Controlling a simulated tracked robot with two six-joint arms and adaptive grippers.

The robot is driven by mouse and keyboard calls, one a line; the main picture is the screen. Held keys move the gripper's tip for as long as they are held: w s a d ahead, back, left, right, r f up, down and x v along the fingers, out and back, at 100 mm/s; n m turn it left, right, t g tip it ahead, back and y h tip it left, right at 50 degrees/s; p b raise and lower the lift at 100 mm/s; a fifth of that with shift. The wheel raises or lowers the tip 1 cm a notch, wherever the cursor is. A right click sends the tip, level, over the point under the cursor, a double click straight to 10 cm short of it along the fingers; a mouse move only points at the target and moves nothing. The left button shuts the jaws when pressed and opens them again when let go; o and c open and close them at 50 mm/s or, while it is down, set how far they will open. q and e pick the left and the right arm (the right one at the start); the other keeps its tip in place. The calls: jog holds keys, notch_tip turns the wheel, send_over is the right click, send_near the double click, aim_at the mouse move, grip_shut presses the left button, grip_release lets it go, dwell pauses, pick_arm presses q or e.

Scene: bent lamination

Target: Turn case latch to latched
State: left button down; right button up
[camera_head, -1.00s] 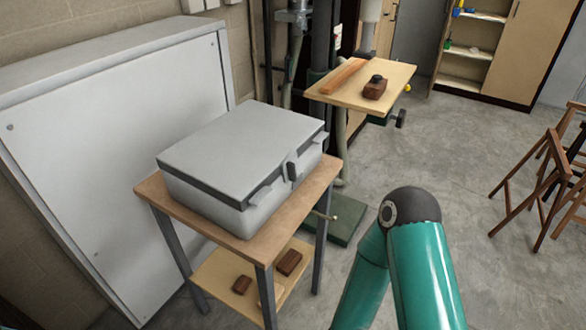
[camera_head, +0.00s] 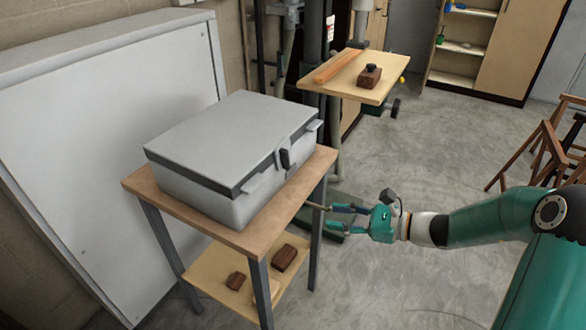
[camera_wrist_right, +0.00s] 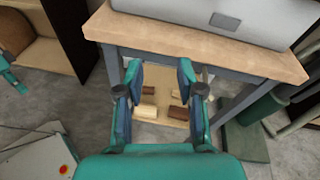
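A grey case (camera_head: 225,150) with a closed lid sits on a small wooden-topped stand (camera_head: 245,235). Its dark latch (camera_head: 284,158) is on the front face, between two light side clasps. My right gripper (camera_head: 335,217) is in front of the stand, lower than the tabletop and apart from the case. In the right wrist view its two fingers (camera_wrist_right: 158,75) are spread with nothing between them. The lower part of the case (camera_wrist_right: 225,22) shows at the top of that view. My left gripper is not visible in the head view.
The stand's lower shelf (camera_head: 215,272) holds several wooden blocks. A drill press table (camera_head: 350,80) with a wooden block and an orange strip stands behind. Wooden chairs (camera_head: 545,150) are at the right. The floor between is clear.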

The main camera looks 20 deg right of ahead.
aim_at(289, 161)
jog(key=w+d+r+m+t, duration=0.1)
jog(key=d+r+t, duration=0.25)
jog(key=r, duration=0.35)
jog(key=p+x, duration=0.2)
jog(key=x, duration=1.4)
jog(key=shift+w, duration=0.35)
jog(key=shift+d, duration=0.1)
grip_shut()
